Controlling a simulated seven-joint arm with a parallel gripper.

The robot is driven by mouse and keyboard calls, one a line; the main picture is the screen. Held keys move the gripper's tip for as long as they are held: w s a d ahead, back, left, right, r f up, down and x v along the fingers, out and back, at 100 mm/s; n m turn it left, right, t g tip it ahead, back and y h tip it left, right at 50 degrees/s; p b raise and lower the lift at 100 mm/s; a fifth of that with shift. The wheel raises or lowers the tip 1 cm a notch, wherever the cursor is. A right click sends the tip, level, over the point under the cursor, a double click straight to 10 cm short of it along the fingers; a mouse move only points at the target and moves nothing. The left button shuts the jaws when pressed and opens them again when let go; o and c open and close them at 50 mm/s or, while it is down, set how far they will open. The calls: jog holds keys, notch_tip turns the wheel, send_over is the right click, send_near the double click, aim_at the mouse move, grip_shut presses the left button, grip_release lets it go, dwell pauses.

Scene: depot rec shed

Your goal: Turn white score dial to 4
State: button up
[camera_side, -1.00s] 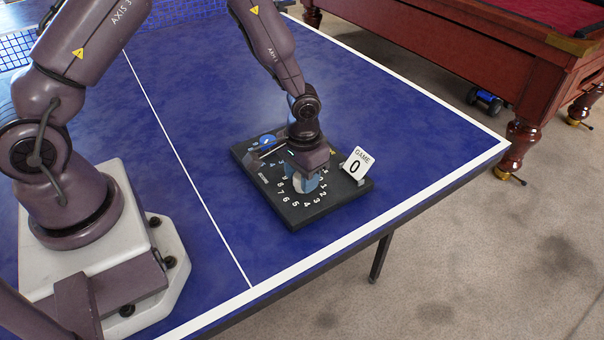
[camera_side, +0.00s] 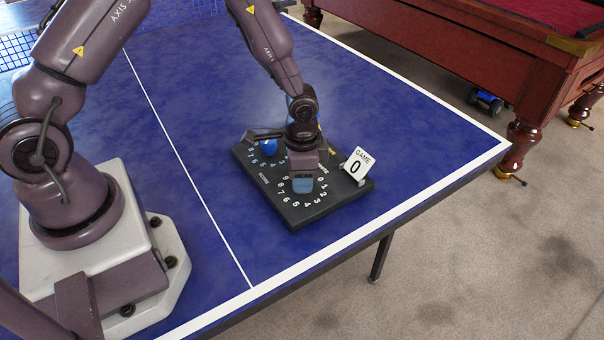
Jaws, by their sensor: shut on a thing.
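A black scoreboard (camera_side: 270,192) lies flat on the blue table, with a ring of white numerals on its near half. My gripper (camera_side: 303,186) points straight down at the middle of that ring, with light blue finger pads low against the board. It is shut on the white score dial, which the fingers hide almost wholly. The dial's pointer is hidden, so I cannot tell which number it shows. A blue dial (camera_side: 268,147) with its own numerals sits on the board's far left part, clear of the fingers.
The table (camera_side: 400,150) is clear around the board. A net (camera_side: 185,10) is at the back left. A red-topped wooden table (camera_side: 470,50) stands beyond.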

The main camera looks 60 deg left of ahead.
dwell(0.4)
jog(key=o, duration=0.9)
jog(key=shift+r, duration=0.15)
notch_tip(320, 180, up, 13)
jog(key=shift+s+d+f, duration=0.1)
jog(key=shift+d+f, duration=0.05)
jog(key=s+r+n+t, duration=0.1)
jog(key=s+r+n, duration=0.1)
jog(key=s+r, duration=0.3)
jog(key=s+a+r+n+t, duration=0.1)
jog(key=s+r+n+t, duration=0.1)
jog(key=s+r, duration=0.4)
jog(key=s+r+n+t, duration=0.2)
jog(key=s+r, duration=0.4)
jog(key=r, duration=0.1)
jog(key=shift+s+a, duration=0.15)
jog(key=shift+a, duration=0.1)
